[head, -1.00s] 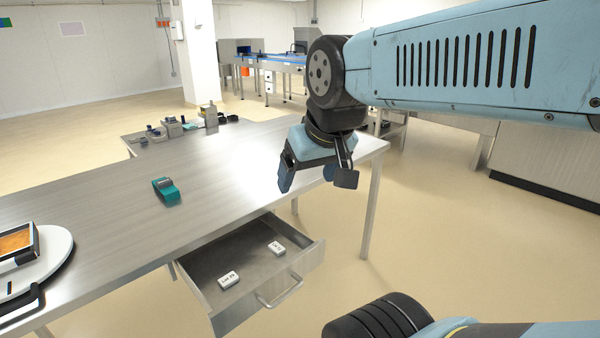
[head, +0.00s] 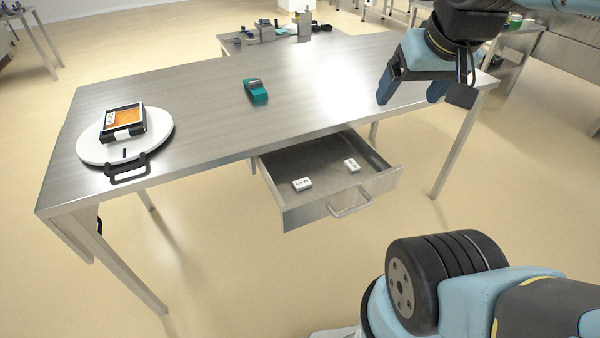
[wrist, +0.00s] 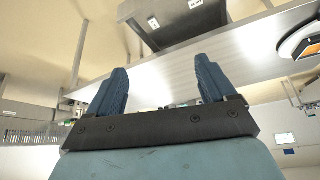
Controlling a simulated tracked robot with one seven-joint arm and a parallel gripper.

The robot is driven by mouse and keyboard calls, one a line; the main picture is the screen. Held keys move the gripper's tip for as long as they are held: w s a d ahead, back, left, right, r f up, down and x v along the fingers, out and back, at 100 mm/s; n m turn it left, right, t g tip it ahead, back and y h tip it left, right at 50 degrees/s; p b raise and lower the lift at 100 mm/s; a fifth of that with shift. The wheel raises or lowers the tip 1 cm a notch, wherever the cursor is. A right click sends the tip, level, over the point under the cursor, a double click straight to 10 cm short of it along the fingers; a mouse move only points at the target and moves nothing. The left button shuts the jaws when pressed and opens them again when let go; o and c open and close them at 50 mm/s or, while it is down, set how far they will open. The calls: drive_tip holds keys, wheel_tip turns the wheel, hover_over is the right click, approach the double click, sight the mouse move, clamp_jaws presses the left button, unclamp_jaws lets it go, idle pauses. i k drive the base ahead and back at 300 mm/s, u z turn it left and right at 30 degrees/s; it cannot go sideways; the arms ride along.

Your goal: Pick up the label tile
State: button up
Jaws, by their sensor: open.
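Two small white label tiles with dark print lie in the open drawer (head: 275,170) under the steel table. One tile (head: 302,184) lies near the drawer's front left, the other tile (head: 352,165) near its right side. The print is too small to read surely. In the wrist view the tiles show at the top, one (wrist: 194,4) at the upper edge and one (wrist: 153,23) lower left. My gripper (head: 411,98) is open and empty, above the table's right end, to the right of and higher than the drawer. Its two blue fingers (wrist: 160,88) stand apart.
A white round turntable (head: 88,150) with a black handle (head: 127,172) carries a sealed tray (head: 123,122) at the table's left. A teal device (head: 256,90) stands mid-table. Several small items (head: 262,32) stand at the back. The drawer handle (head: 349,204) sticks out in front.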

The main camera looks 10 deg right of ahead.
sight(305, 182)
drive_tip(key=z, duration=0.7)
drive_tip(key=k, duration=1.25)
drive_tip(key=u, duration=0.75)
drive_tip(key=i, duration=1)
drive_tip(key=z, duration=0.05)
